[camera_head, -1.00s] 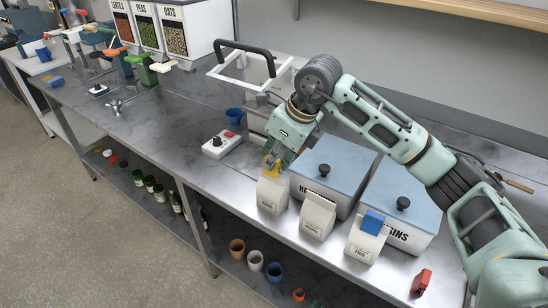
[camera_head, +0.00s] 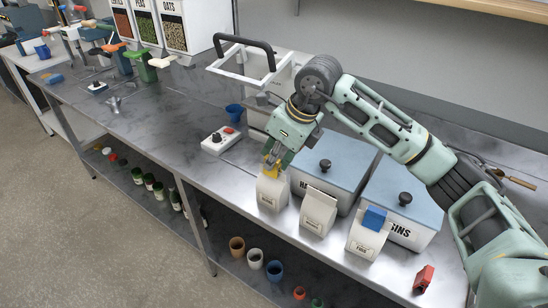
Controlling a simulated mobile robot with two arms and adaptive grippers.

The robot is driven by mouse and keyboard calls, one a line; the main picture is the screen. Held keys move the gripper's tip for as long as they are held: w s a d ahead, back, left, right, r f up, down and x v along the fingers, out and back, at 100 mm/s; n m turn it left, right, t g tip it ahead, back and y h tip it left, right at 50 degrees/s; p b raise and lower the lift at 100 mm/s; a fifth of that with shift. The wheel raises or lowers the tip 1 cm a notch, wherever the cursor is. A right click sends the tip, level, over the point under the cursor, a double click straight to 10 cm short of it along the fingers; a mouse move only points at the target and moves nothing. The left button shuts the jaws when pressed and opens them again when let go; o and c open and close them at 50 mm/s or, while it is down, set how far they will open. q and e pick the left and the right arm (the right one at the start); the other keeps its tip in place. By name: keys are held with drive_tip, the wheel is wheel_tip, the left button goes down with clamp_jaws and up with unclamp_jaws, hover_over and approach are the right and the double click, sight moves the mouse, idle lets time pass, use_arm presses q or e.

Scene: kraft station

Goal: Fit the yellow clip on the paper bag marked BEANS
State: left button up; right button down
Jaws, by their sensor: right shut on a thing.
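Three white paper bags stand in a row near the front edge of the metal bench. My right gripper (camera_head: 273,158) points down over the leftmost bag (camera_head: 270,192) and is shut on the yellow clip (camera_head: 271,171). The clip is at the top of that bag; I cannot tell whether it grips the paper. The bag's label is too small to read. The middle bag (camera_head: 317,213) has no clip on it. The right bag (camera_head: 367,236) has a blue clip (camera_head: 375,218) on its top. My left gripper is not in view.
Two blue-lidded bins (camera_head: 335,164) stand behind the bags. A red clip (camera_head: 423,279) lies at the right on the bench. A white switch box (camera_head: 221,141), a blue cup (camera_head: 234,113) and a white-framed device (camera_head: 245,62) are left of my gripper. The bench's left middle is mostly clear.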

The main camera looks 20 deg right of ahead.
drive_tip(key=shift+f, duration=0.2)
drive_tip(key=shift+f+b, duration=0.6)
drive_tip(key=shift+b, duration=0.15)
drive_tip(key=c, duration=1.6)
unclamp_jaws()
drive_tip(key=shift+c, duration=0.2)
drive_tip(key=shift+o, duration=0.5)
drive_tip(key=o, duration=1)
drive_tip(key=shift+c, duration=0.2)
drive_tip(key=shift+r, duration=0.2)
drive_tip(key=shift+r+p, duration=0.8)
drive_tip(key=shift+r, duration=0.55)
